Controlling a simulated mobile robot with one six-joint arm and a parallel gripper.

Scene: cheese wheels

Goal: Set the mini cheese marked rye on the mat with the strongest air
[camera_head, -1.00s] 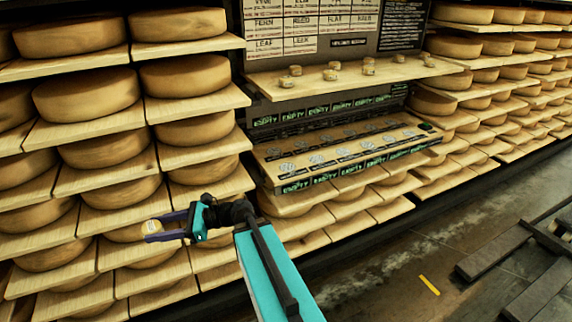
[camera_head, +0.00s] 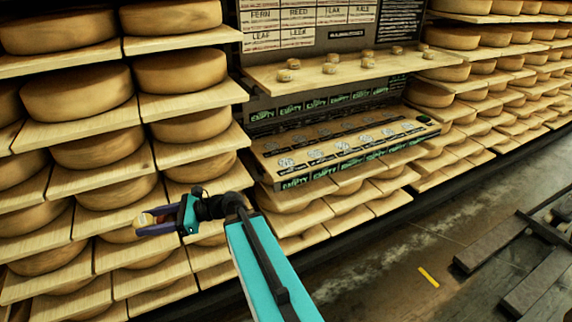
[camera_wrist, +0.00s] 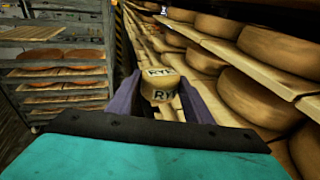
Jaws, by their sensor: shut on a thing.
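My gripper (camera_head: 158,222) is shut on the mini cheese marked RYE (camera_wrist: 160,88), a small pale wheel with a dark-lettered label on its top and side. In the head view the cheese (camera_head: 144,220) shows at the gripper's tip, in front of the left shelves. A lower panel (camera_head: 270,165) in the middle bay carries rows of small round pale-patterned spots, perhaps the mats, with dark strips and green EMPTY signs along its edges. I cannot tell the air strength at any spot.
Several other mini cheeses (camera_head: 329,68) stand on a wooden shelf (camera_head: 262,79) above the panel. A name board (camera_head: 300,22) hangs behind it. Large cheese wheels (camera_head: 78,92) fill shelves on both sides. Dark low beams (camera_head: 490,250) lie on the floor at right.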

